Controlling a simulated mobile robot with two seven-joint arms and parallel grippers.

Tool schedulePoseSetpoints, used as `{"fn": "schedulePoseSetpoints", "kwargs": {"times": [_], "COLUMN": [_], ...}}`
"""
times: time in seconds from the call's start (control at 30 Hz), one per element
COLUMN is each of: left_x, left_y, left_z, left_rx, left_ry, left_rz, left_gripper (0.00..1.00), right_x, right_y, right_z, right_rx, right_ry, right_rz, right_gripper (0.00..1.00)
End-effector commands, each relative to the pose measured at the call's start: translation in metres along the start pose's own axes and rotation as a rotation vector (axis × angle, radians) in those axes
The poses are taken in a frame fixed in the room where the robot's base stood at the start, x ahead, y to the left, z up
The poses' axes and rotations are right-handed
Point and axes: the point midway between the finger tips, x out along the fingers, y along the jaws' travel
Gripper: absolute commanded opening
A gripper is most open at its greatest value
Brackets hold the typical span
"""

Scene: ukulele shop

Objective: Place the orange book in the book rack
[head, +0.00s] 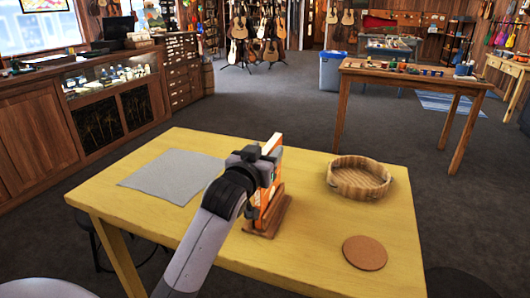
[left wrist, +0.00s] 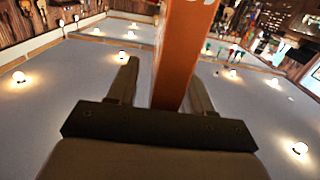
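The orange book (head: 264,203) stands upright in the wooden book rack (head: 280,215) on the yellow table, partly hidden behind my left arm. My left gripper (head: 268,154) is at the book's upper part. In the left wrist view, the orange book (left wrist: 182,55) rises between the two fingers of my left gripper (left wrist: 162,82). A clear gap shows between the left finger and the book; the right finger is close beside it. The gripper looks open around the book. My right gripper is not in view.
On the yellow table (head: 315,235) lie a grey cloth (head: 172,177) at left, a round wooden tray (head: 358,178) at right and a round cork mat (head: 365,252) at front right. Another wooden table (head: 410,78) stands behind. Bare tabletop surrounds the rack.

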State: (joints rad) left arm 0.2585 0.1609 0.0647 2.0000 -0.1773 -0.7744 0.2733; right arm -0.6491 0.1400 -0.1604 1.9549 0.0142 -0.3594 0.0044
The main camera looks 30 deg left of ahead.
Motion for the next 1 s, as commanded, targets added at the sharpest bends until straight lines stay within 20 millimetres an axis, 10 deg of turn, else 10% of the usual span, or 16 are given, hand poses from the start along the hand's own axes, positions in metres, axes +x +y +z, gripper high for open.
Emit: {"fn": "schedulePoseSetpoints", "kwargs": {"times": [0.43, 1.0], "left_x": [-0.010, -0.102], "left_y": [0.000, 0.000], "left_z": [-0.001, -0.001], "left_rx": [0.000, -0.001], "left_ry": [-0.002, -0.001], "left_rz": [0.001, 0.001], "left_gripper": [0.50, 0.50], "right_x": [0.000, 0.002], "right_y": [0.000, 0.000], "right_z": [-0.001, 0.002], "right_rx": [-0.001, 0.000], "right_ry": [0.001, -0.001], "right_rz": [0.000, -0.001], "right_gripper": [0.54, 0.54]}}
